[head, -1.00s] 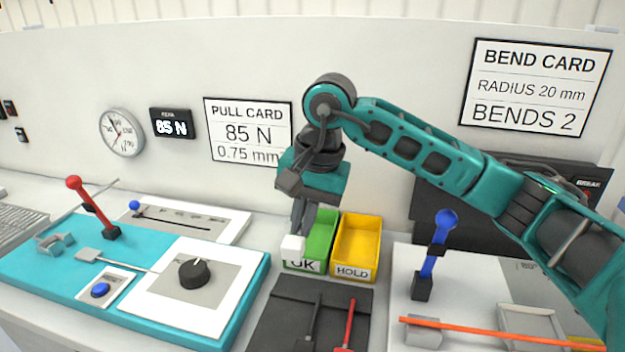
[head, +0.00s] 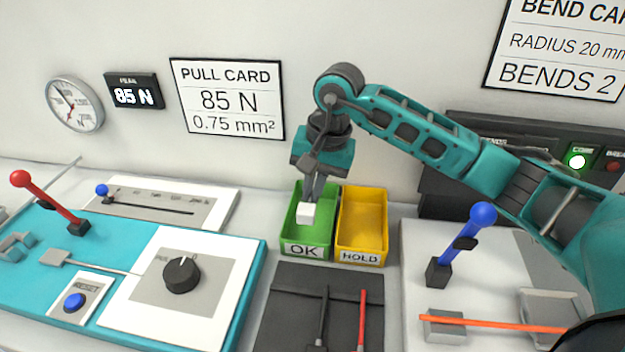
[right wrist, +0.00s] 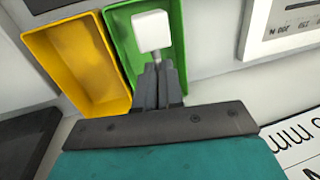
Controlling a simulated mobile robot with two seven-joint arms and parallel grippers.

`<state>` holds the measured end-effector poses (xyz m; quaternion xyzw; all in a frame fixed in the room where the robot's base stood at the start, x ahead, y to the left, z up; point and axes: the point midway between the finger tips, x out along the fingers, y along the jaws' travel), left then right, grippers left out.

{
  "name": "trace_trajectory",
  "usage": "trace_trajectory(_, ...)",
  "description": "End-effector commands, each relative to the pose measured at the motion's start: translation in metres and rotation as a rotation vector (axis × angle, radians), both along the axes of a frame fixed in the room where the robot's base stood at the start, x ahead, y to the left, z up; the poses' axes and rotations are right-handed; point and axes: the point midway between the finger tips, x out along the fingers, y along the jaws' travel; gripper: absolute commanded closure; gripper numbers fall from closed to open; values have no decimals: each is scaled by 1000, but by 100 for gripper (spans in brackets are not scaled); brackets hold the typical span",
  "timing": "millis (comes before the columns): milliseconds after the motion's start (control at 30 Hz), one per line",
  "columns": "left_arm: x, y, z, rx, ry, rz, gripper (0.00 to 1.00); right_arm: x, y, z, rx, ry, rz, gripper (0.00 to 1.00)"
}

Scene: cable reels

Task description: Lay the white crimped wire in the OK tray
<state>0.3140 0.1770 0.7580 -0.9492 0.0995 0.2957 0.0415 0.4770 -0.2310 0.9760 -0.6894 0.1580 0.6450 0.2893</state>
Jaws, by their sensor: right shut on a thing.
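My right gripper (head: 313,196) is shut on the white crimped wire, of which a white block-shaped end (head: 307,213) shows. The gripper points down over the green OK tray (head: 329,228), and the white end appears over the tray's interior. In the right wrist view, the white end (right wrist: 151,30) sticks out beyond the closed fingers (right wrist: 157,80), against the green tray (right wrist: 121,42). I cannot tell whether it touches the tray floor. The fingers hide the rest of the wire. My left gripper is not in view.
A yellow HOLD tray (head: 362,220), empty, stands right beside the green one. A dark mat (head: 285,305) with a black and a red tool lies in front. A teal pull tester (head: 235,285) is at left; a blue-knobbed lever (head: 467,232) and an orange wire (head: 500,323) are at right.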

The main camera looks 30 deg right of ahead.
Motion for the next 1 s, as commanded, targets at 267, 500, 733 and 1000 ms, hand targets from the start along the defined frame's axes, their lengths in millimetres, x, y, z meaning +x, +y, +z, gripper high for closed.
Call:
trace_trajectory(267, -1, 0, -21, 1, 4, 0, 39, 0, 0, -36, 1, 0, 0, 100)
trace_trajectory(500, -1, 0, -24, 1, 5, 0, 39, 0, 0, -42, 1, -2, 1, 100)
trace_trajectory(733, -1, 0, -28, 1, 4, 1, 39, -1, 0, -43, -1, -2, 1, 100)
trace_trajectory(1000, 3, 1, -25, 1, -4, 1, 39, -1, 0, -42, 0, -2, 1, 100)
